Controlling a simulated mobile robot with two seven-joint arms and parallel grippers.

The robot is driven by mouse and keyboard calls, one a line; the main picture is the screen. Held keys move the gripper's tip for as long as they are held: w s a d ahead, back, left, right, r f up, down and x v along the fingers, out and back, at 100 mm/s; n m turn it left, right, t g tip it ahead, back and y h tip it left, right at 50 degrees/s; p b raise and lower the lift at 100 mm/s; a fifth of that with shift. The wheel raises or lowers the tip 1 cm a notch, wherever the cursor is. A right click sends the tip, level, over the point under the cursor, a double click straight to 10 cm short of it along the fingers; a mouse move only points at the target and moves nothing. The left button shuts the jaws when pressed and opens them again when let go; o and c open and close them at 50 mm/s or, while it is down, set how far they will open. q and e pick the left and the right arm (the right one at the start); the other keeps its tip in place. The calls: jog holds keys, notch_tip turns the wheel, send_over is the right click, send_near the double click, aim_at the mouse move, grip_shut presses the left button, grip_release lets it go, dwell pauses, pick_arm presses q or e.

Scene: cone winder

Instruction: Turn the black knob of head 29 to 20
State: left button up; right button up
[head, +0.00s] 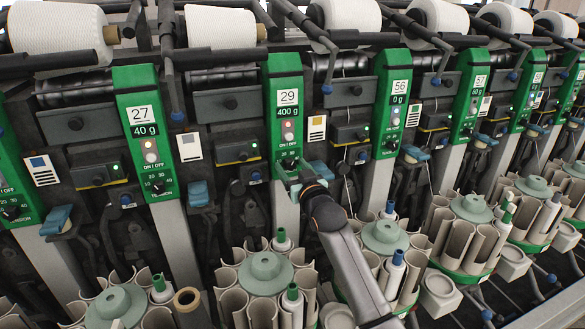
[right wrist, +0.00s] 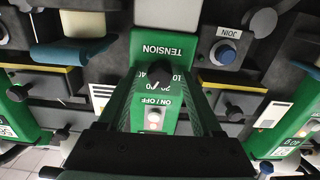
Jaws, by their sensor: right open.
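The green panel of head 29 (head: 286,105) stands in the middle of the head view, with "29" and "400 g" on its label. Its black knob (head: 289,163) is low on the panel and partly hidden by my right gripper (head: 295,180). In the right wrist view the panel appears upside down, and the black knob (right wrist: 160,74) lies between the open fingertips of my right gripper (right wrist: 163,84). I cannot tell whether the fingers touch it. A small white mark shows on the knob, but the fingers hide part of its scale. My left gripper is out of view.
The panels of head 27 (head: 146,130) and head 56 (head: 393,105) stand on either side. A blue JOIN button (right wrist: 226,52) sits beside the panel.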

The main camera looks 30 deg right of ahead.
jog(key=shift+c, duration=0.4)
grip_shut()
jog(key=shift+r+n+p, duration=0.1)
jog(key=shift+n+p, duration=0.85)
jog(key=shift+n, duration=0.05)
jog(key=shift+n+p, duration=0.85)
jog(key=shift+n, duration=0.35)
jog(key=n+p, duration=0.1)
jog(key=n, duration=0.1)
jog(key=shift+n, duration=0.3)
jog(key=shift+a+n+p, duration=0.1)
jog(key=shift+n+p, duration=0.4)
jog(key=shift+n, duration=0.9)
